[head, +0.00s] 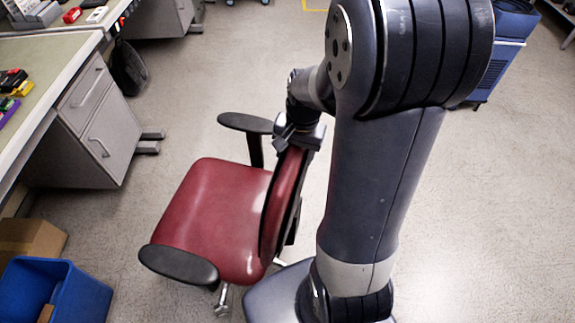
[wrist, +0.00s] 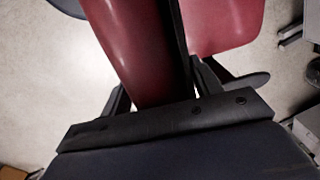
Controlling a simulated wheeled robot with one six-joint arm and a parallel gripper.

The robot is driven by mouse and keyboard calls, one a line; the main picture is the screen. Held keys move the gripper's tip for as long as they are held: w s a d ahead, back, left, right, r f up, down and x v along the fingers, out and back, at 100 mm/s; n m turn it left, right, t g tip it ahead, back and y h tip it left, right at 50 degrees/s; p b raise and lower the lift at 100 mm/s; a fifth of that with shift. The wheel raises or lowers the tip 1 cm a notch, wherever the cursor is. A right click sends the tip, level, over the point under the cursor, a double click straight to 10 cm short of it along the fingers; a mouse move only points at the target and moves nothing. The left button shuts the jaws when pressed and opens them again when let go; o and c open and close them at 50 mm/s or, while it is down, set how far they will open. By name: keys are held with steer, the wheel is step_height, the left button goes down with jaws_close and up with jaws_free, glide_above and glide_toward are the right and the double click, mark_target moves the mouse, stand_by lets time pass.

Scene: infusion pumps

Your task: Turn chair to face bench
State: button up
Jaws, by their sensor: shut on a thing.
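A red office chair (head: 215,215) with black armrests stands on the floor left of my arm in the head view. Its seat points left, toward the bench (head: 45,70), and its backrest (head: 285,200) is on the right side. My gripper (head: 298,140) is shut on the top edge of the backrest. In the wrist view the backrest (wrist: 138,50) runs between the two fingers of my gripper (wrist: 160,95), with the red seat (wrist: 222,25) beyond it. The fingertips are partly hidden by the backrest in the head view.
A grey drawer cabinet (head: 97,120) stands under the bench. A blue bin (head: 55,292) and a cardboard box (head: 30,238) lie on the floor at lower left. A blue unit (head: 497,65) stands at upper right. Open floor lies between chair and cabinet and to the right.

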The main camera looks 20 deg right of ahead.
steer(key=w+d+n, duration=0.3)
steer(key=w+d, duration=0.1)
steer(key=w, duration=0.2)
steer(key=shift+w+d, duration=0.15)
steer(key=shift+w, duration=0.25)
steer(key=o, duration=1.4)
steer(key=r, duration=0.7)
steer(key=d+r, duration=0.1)
steer(key=r, duration=0.2)
steer(key=shift+s+r, duration=0.25)
steer(key=shift+r, duration=0.15)
steer(key=shift+f, duration=0.1)
steer(key=shift+m, duration=0.3)
steer(key=shift+s+a+f, duration=0.2)
steer(key=shift+a+f, duration=0.1)
steer(key=shift+f, duration=1.5)
steer(key=shift+s+a+f, duration=0.15)
steer(key=shift+a+f, duration=0.15)
steer(key=shift+f, duration=1.45)
steer(key=shift+s+a+f, duration=0.2)
steer(key=shift+a+f, duration=0.1)
steer(key=shift+f, duration=1.5)
